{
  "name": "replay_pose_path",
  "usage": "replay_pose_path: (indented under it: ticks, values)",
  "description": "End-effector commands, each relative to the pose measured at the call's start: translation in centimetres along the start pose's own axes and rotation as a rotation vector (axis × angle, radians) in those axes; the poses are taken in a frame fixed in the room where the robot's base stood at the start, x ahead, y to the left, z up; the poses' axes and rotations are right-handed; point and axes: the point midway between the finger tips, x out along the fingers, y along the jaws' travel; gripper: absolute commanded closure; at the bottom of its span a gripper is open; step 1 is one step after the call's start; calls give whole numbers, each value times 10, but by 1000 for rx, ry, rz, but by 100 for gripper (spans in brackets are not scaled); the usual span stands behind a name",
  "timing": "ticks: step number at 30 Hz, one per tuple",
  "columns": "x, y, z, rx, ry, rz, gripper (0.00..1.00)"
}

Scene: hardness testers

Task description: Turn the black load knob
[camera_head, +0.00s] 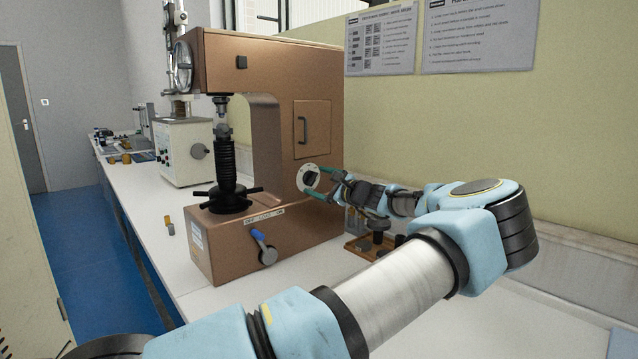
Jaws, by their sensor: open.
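The black load knob (311,178) sits on a round white dial (301,174) on the right side face of the brown hardness tester (323,110). My gripper (316,182) reaches in from the right, at the dial. Its green-tipped fingers are open, one above and one below the knob. The knob appears to lie between the fingertips, but I cannot tell whether they touch it. The gripper partly hides the dial's right edge.
A lever with a blue grip (259,238) is on the tester's front base. A wooden tray (358,246) with dark parts lies below my gripper. A white machine (186,152) stands behind, on the white bench (142,190). The wall with posters is close behind my arm.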

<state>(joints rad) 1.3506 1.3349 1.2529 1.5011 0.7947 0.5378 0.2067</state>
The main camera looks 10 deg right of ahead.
Motion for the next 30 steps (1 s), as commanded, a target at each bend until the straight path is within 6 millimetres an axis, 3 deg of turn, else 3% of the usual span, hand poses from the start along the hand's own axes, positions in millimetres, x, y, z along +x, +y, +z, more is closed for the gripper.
replay_pose_path:
  ticks: [5, 19, 30]
  values:
    - [-11, 0, -1, -1, 1, -1, 10]
    - [-94, 1, -2, -1, 2, -1, 10]
    - [-108, 0, 0, 1, 0, 1, 10]
